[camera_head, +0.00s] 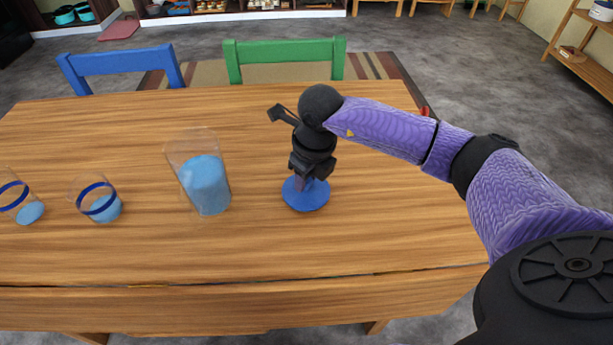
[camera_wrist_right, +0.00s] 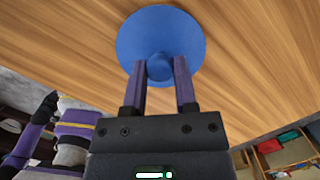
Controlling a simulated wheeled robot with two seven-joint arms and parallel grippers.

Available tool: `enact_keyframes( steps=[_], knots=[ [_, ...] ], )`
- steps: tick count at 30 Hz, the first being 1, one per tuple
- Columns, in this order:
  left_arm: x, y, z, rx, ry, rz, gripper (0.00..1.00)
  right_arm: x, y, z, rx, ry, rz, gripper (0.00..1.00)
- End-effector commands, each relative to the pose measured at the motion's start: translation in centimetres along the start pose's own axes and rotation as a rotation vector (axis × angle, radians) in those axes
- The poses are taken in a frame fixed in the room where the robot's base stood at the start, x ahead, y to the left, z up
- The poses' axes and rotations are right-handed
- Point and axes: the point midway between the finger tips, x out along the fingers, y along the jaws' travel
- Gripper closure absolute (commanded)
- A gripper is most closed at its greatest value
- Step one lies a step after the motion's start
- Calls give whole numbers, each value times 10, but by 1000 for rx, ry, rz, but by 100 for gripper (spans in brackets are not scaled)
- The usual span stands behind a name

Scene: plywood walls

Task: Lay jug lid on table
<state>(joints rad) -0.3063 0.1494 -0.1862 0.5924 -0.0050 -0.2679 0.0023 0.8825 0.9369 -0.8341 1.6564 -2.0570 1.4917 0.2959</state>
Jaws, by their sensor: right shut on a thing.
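The jug lid (camera_head: 306,194) is a round blue disc with a small knob. My right gripper (camera_head: 305,181) is shut on the knob, with the lid below the fingers, at or just above the table; I cannot tell whether it touches. In the right wrist view the lid (camera_wrist_right: 160,38) lies flat against the wood background, its knob between the two fingertips (camera_wrist_right: 160,68). The clear jug (camera_head: 205,180) with blue contents stands to the left of the lid, uncovered. The wooden table (camera_head: 130,250) spans the head view. My left gripper is not in view.
Two clear glasses with blue rims and blue contents, one farther left (camera_head: 22,200) and one nearer the jug (camera_head: 98,202), stand on the table. A blue chair (camera_head: 120,68) and a green chair (camera_head: 285,52) stand behind it. The table front and right are clear.

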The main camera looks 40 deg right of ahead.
Motion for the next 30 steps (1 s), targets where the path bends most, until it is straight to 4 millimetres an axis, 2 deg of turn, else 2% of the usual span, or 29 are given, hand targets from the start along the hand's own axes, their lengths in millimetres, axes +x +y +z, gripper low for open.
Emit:
enact_keyframes(
  steps=[5,6,10,17,20,30],
  knots=[
    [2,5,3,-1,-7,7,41,4,0,-1,0,1,0,100],
    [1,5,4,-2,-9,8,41,3,0,0,0,0,0,56],
    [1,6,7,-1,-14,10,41,2,0,0,0,0,0,29],
    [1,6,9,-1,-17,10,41,2,0,0,1,0,0,29],
    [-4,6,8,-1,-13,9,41,-6,0,1,0,-2,-1,29],
    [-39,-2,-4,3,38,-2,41,-98,0,2,0,-5,-1,29]
  ],
)
